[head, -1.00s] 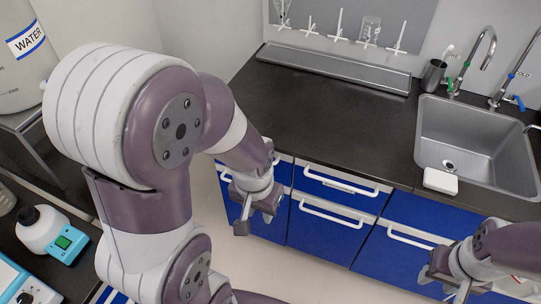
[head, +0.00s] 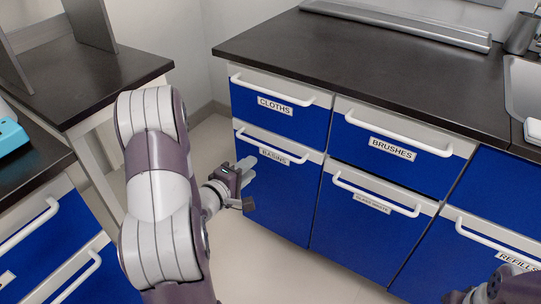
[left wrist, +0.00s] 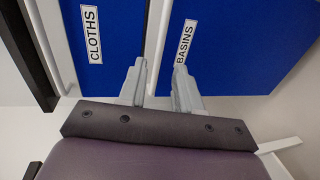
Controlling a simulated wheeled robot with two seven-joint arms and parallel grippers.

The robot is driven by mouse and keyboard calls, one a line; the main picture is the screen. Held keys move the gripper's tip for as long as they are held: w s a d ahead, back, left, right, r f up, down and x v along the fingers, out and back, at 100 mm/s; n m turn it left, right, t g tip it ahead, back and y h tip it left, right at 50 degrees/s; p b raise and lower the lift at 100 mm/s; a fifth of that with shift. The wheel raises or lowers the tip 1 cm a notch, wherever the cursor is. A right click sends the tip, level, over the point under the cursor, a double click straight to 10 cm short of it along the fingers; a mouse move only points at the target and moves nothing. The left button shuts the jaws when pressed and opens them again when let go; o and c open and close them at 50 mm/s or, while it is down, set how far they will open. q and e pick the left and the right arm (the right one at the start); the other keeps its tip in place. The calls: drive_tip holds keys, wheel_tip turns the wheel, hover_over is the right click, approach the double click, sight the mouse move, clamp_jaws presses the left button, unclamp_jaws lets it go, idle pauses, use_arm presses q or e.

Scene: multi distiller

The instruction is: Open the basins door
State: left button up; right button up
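The basins door (head: 275,190) is the blue lower door at the left end of the cabinet, labelled BASINS, and it is closed. Its white handle (head: 282,148) runs along its top. My left gripper (head: 247,168) is open in front of the door's upper left part, just below the handle's left end. In the left wrist view its two fingers (left wrist: 160,88) stand apart beside the BASINS label, with the pale strip between the blue panels showing between them. I cannot tell whether they touch anything. My right gripper (head: 480,296) is partly cut off at the lower right corner; its fingers are unclear.
The cloths drawer (head: 275,108) is directly above the basins door, under the dark countertop (head: 370,60). The brushes drawer (head: 385,150) and another lower door (head: 365,230) are to the right, both closed. Another bench (head: 30,165) stands at left. Floor before the doors is clear.

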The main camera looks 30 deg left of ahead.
sight(272, 151)
use_arm(q)
drive_tip(key=b+x, duration=0.2)
drive_tip(key=x, duration=0.4)
drive_tip(key=b+x, duration=0.3)
drive_tip(key=x, duration=0.3)
drive_tip(key=shift+w+f, duration=0.2)
drive_tip(key=shift+f, duration=0.1)
drive_tip(key=shift+w+r, duration=0.1)
clamp_jaws()
